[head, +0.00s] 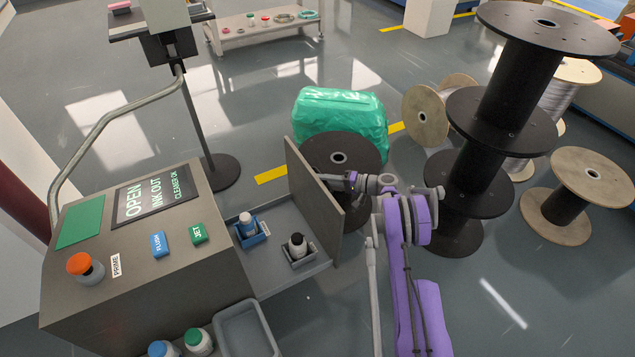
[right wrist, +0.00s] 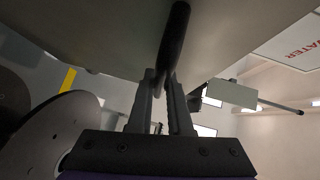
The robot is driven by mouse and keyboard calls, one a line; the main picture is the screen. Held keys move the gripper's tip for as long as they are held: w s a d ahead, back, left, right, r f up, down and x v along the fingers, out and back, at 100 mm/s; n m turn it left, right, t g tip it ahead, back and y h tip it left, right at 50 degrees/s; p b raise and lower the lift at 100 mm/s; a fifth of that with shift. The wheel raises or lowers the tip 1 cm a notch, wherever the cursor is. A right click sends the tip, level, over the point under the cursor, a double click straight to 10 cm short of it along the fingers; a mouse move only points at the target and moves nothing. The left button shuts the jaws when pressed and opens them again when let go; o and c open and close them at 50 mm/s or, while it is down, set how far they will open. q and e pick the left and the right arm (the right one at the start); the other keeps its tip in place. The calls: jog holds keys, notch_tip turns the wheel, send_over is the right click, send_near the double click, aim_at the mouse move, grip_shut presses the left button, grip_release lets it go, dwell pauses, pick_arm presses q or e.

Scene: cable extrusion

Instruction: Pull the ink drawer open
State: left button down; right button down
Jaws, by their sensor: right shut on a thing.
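The ink drawer stands out from the right side of the grey printer cabinet (head: 200,268), with its floor (head: 268,277) exposed. Its tall front panel (head: 312,205) faces my right arm. Inside are a white bottle (head: 247,228) in a blue holder and a black-capped bottle (head: 297,243) in a grey holder. My right gripper (head: 340,182) is at the outer face of the panel. In the right wrist view, its fingers (right wrist: 165,105) are shut on the dark bar handle (right wrist: 176,40) below the pale panel. My left gripper is not in view.
The cabinet top has an orange button (head: 85,266) and a display (head: 155,195) reading OPEN. A grey tray (head: 246,330) and capped bottles stand in front below. A black spool (head: 342,160), a green-wrapped bundle (head: 340,115) and stacked black spools (head: 505,90) stand beyond my right arm.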

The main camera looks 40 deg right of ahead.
dwell(0.4)
jog(key=c, duration=0.8)
grip_release()
jog(key=shift+c, duration=0.2)
jog(key=p+v, duration=0.1)
jog(key=v, duration=1)
jog(key=shift+p, duration=0.4)
